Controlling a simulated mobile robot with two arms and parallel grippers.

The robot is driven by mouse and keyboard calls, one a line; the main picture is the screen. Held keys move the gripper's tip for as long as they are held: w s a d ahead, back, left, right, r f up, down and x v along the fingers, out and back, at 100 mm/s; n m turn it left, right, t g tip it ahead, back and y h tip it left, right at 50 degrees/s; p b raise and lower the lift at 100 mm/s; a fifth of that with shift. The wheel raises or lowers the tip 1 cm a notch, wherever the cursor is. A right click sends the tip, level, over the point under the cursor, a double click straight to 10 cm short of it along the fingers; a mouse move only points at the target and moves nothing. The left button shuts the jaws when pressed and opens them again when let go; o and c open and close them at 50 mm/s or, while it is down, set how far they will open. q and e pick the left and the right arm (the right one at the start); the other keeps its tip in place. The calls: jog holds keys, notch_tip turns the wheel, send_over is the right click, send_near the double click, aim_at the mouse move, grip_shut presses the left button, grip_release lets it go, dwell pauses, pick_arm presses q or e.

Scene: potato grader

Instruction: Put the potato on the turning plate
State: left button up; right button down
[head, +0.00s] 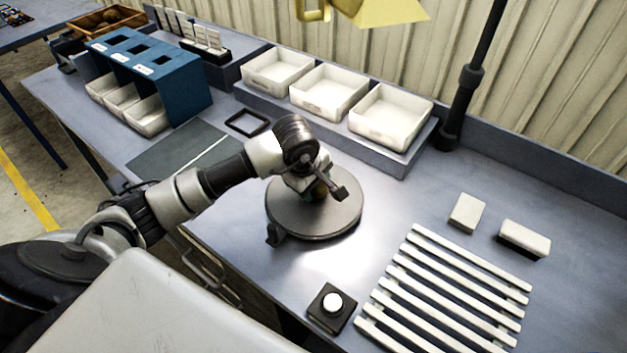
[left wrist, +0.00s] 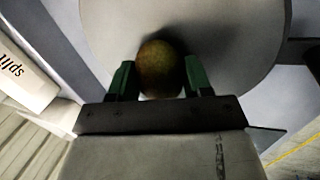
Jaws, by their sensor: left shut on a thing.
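The turning plate (head: 338,218) is a round grey disc near the middle of the bench in the head view. It also fills the upper middle of the left wrist view (left wrist: 225,30). My left gripper (head: 322,190) is over the plate. In the left wrist view its green fingers (left wrist: 160,80) are shut on a brown, round potato (left wrist: 160,62). The potato is over the plate, with a dark shadow beside it. I cannot tell whether it touches the surface. In the head view the potato is mostly hidden by the gripper. My right gripper is not in view.
Three white bins (head: 328,112) stand on a ledge behind the plate. A blue rack (head: 170,85) stands at the back left. In front are a white button on a black base (head: 331,321) and a slatted rack (head: 440,290). Two white blocks (head: 467,212) lie right. A black post (head: 462,95) rises behind.

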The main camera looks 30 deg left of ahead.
pick_arm(q)
jog(key=shift+f, duration=0.2)
jog(key=shift+f, duration=0.1)
jog(key=shift+f, duration=0.1)
jog(key=o, duration=0.9)
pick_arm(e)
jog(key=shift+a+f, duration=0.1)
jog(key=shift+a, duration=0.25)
